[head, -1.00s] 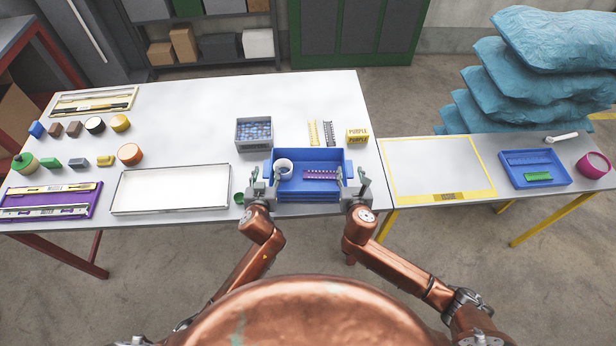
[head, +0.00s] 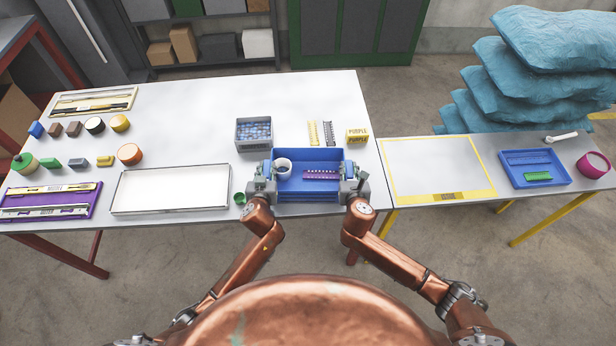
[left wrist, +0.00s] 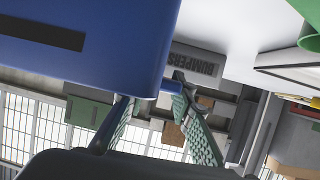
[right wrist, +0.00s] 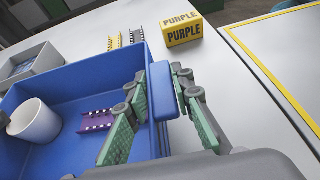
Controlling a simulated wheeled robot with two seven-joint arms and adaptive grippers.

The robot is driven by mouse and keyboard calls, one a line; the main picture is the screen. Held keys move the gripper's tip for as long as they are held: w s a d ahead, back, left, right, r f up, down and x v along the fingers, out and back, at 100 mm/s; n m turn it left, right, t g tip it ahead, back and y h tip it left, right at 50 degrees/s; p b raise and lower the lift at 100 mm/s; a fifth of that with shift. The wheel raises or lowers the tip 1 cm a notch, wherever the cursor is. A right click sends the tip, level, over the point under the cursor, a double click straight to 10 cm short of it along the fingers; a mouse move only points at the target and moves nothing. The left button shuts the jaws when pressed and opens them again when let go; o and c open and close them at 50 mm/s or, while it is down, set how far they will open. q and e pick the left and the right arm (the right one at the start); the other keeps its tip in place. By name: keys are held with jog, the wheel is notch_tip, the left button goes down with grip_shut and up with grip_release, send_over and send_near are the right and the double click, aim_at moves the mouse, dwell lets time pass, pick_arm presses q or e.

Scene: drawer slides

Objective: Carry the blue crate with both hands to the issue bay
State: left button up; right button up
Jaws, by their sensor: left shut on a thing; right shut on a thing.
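The blue crate (head: 312,190) sits at the front right of the white table. It holds a white cup (head: 283,166) and a purple strip with pale marks (head: 320,175). My left gripper (head: 265,176) is shut on the crate's left handle; the left wrist view shows the blue crate wall (left wrist: 80,60) close by. My right gripper (head: 349,176) is shut on the right handle (right wrist: 165,92), which lies between its green-padded fingers. A yellow-outlined area with a label (head: 435,168), which looks like the issue bay, lies empty on the adjoining right table.
A grey bin (head: 254,147) labelled BUMPERS, two small strips and a yellow PURPLE box (head: 357,136) stand behind the crate. A white tray (head: 170,208) and a green cup (head: 239,198) are to its left. A second blue tray (head: 560,182) lies beyond the outlined area.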

pick_arm(q)
grip_shut()
pick_arm(e)
grip_shut()
jog(key=shift+r, duration=0.15)
